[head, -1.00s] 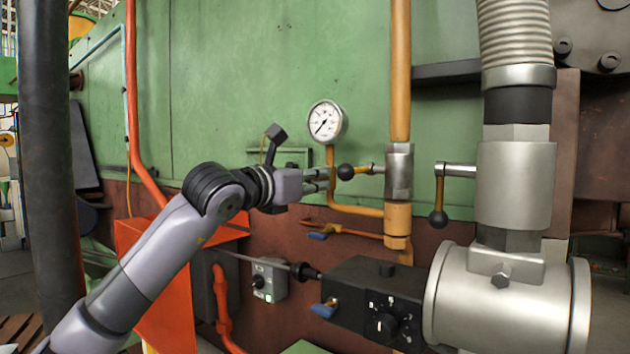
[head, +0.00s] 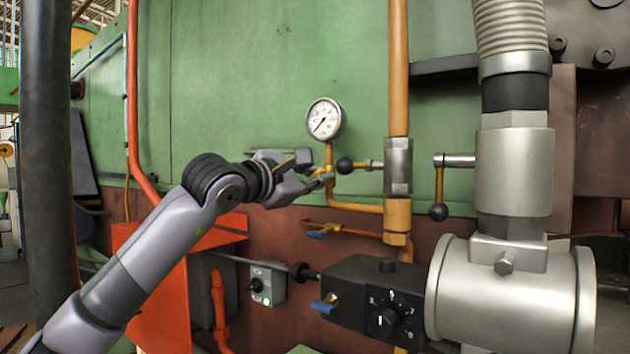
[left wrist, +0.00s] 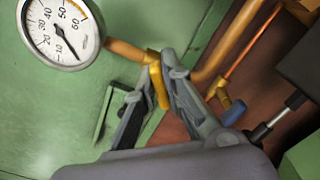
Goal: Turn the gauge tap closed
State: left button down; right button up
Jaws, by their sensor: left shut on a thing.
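The gauge tap is on the orange pipe just below the round white pressure gauge (head: 324,118). Its yellow lever (left wrist: 158,86) shows between my left fingers in the left wrist view, where the gauge (left wrist: 62,32) is at the upper left. My left gripper (head: 326,178) reaches in from the left below the gauge and is shut on the yellow lever. The fingers partly hide the tap in the head view. My right gripper is not in view.
A black-knobbed lever (head: 346,166) sits just right of my fingertips. A blue-handled valve (head: 322,234) is below, above a black control box (head: 366,298). A grey switch box (head: 263,284) is lower left. The green wall above my arm is clear.

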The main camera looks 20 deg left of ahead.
pick_arm(q)
jog(key=m, duration=0.4)
jog(key=shift+f, duration=0.1)
jog(key=shift+d+f+m, duration=0.1)
jog(key=shift+m, duration=1.6)
jog(key=c, duration=1.7)
grip_release()
jog(key=shift+s, duration=0.15)
jog(key=v, duration=1.1)
jog(key=shift+s+a, duration=0.2)
jog(key=shift+s, duration=0.15)
